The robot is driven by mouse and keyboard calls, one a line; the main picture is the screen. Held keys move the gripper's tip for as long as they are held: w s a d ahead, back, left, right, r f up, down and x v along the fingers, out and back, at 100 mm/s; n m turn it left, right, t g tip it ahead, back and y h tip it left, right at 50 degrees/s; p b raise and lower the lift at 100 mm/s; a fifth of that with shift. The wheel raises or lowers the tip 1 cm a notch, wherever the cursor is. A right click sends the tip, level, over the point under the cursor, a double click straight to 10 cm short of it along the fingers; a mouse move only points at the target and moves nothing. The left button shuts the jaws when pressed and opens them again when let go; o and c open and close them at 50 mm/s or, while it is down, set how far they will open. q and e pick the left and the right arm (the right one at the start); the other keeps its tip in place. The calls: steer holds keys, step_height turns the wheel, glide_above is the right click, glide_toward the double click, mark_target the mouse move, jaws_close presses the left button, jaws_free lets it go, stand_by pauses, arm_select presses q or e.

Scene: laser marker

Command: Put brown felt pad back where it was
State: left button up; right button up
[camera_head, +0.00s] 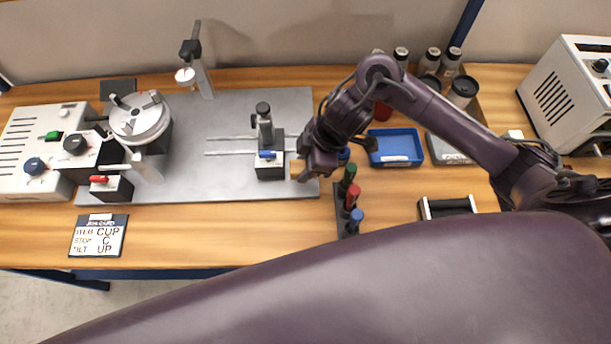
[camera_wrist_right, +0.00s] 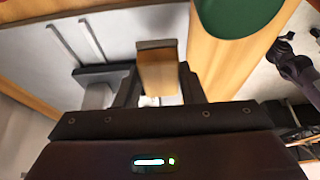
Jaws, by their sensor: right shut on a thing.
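My right gripper (camera_head: 304,172) is low over the right end of the grey metal plate, beside the small post fixture with a blue lever (camera_head: 267,155). In the right wrist view its fingers (camera_wrist_right: 160,88) are shut on a small brown block-like piece with a darker top edge (camera_wrist_right: 158,68), which looks like the brown felt pad. In the head view only a small tan bit of it (camera_head: 296,168) shows beside the gripper. I cannot tell whether it touches the plate. My left gripper is not in view.
A dark rack (camera_head: 340,212) with green, red and blue knobbed handles stands close right of the gripper. A blue tray (camera_head: 396,146) lies behind it. A round chuck device (camera_head: 139,118) and job card (camera_head: 98,236) are at left. The middle of the grey plate (camera_head: 225,180) is clear.

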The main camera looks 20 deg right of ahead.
steer(key=shift+a+f, duration=0.1)
steer(key=shift+f, duration=0.35)
step_height(320, 180, down, 3)
steer(key=shift+b, duration=0.4)
steer(key=shift+f, duration=0.35)
steer(key=shift+f, duration=0.15)
steer(key=shift+f, duration=0.1)
steer(key=o, duration=1)
steer(key=shift+c, duration=0.2)
